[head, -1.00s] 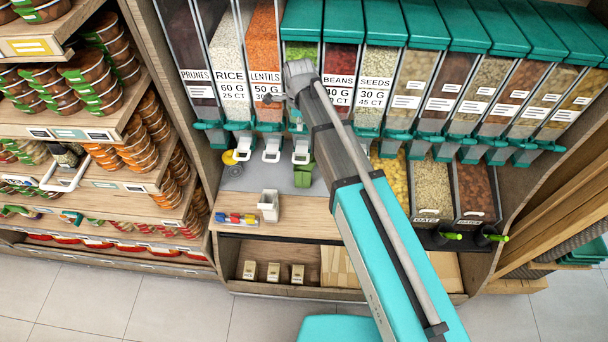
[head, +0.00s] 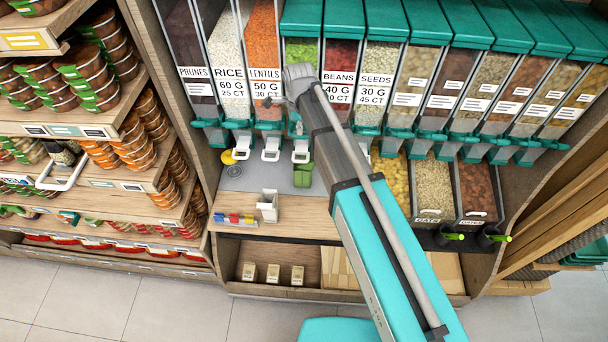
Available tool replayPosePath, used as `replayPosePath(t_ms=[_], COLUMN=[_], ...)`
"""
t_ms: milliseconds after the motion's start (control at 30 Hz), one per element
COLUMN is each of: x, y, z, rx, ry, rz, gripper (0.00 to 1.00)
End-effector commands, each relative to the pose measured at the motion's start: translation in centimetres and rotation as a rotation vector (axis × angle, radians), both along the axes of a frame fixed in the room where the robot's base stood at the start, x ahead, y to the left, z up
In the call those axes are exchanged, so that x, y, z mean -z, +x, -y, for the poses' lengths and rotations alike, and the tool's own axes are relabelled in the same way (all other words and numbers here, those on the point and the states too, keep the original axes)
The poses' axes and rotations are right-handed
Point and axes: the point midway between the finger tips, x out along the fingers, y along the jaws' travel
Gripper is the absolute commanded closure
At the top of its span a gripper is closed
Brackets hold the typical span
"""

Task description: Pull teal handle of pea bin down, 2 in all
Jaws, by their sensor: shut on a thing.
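The pea bin (head: 302,51) holds green contents under a teal lid, between the lentils and beans bins. My arm crosses in front of its lower part and hides its label. My gripper (head: 296,128) is at the bottom of this bin, small and mostly hidden behind my wrist. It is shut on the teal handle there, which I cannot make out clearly. A white chute (head: 301,152) shows just below. A green container (head: 303,175) stands on the grey mat under the chute.
The rice bin (head: 228,60), lentils bin (head: 263,50) and beans bin (head: 343,58) stand close by with teal handles. A white holder (head: 267,207) and coloured items (head: 236,219) are on the wooden counter (head: 310,229). Open bins stand at right.

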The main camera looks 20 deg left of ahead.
Motion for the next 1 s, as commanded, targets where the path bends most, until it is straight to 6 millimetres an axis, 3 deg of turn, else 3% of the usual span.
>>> replayPosePath(t_ms=[867, 1000], x=[3.2, 3.0], y=[-0.6, -0.6], z=[0.1, 0.1], rx=[0.000, 0.000], ry=[0.001, 0.001], rz=[0.003, 0.003], gripper=[1.00, 1.00])
